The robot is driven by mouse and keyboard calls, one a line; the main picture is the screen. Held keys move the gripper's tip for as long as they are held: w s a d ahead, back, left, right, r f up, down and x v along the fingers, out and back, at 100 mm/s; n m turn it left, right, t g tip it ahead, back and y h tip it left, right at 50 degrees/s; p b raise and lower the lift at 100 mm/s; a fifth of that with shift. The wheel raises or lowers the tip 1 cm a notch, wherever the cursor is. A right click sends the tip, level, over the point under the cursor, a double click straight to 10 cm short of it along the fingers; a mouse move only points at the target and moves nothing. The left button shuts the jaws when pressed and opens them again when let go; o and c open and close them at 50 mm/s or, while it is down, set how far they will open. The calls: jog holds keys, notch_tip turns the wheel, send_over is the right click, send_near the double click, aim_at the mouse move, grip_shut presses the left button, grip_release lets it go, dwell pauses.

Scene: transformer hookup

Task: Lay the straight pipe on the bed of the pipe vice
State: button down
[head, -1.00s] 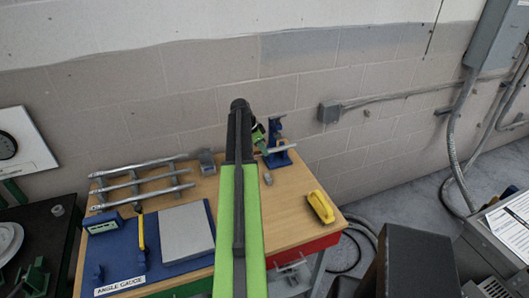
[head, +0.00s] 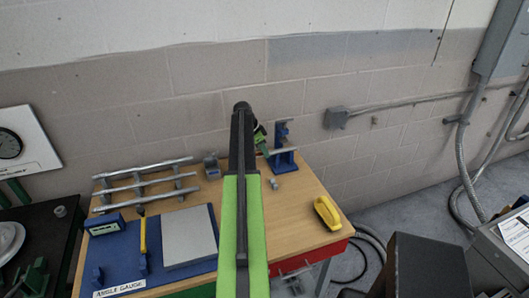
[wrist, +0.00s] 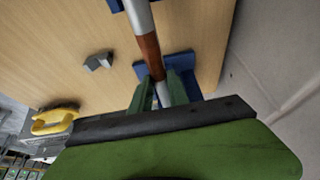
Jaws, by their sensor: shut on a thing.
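My gripper (wrist: 164,92) is shut on the straight pipe (wrist: 140,17), a silver tube with a brown band, in the wrist view. Blue parts of the pipe vice (wrist: 182,66) show behind the pipe near the fingers; I cannot tell whether the pipe touches its bed. In the head view the blue pipe vice (head: 284,160) stands at the table's back right. My gripper (head: 260,138) is beside it, partly hidden by my arm. A short part of the pipe (head: 284,150) shows across the vice.
A small grey block (head: 273,184) and a yellow-handled tool (head: 327,212) lie near the vice on the wooden table (head: 296,215). At left are a rack of grey bars (head: 140,185) and a blue angle-gauge mat (head: 180,273) with a grey plate (head: 189,236).

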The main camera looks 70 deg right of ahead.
jog(key=c, duration=1.2)
grip_release()
jog(key=p+v, duration=1.6)
jog(key=v, duration=0.1)
jog(key=shift+w+a+r, duration=0.1)
jog(key=shift+w+r, duration=0.05)
